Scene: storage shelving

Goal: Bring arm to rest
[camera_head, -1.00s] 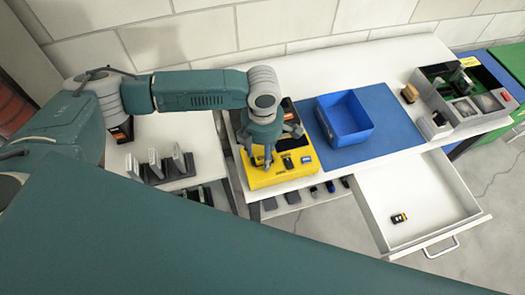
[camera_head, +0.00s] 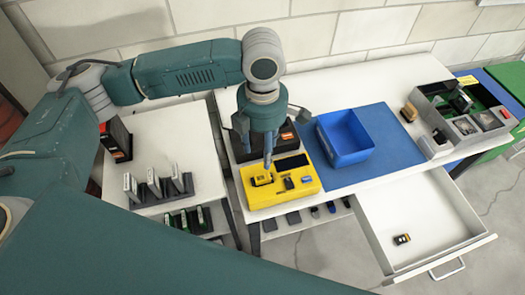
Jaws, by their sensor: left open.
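My left arm comes in from the left and bends down over the table. My left gripper (camera_head: 268,150) is open and points down above the back-left part of a yellow device (camera_head: 283,201). The gripper's fingers overlap the device's back edge in the picture; I cannot tell the exact gap below them. A small black-and-yellow item (camera_head: 262,180) sits on the device just below the gripper. Nothing shows between the fingers. My right gripper is not in view.
A blue bin (camera_head: 345,152) stands on a blue mat (camera_head: 398,155) right of the gripper. A grey organiser box (camera_head: 441,146) stands at the right. A side shelf (camera_head: 190,150) at the left holds upright items.

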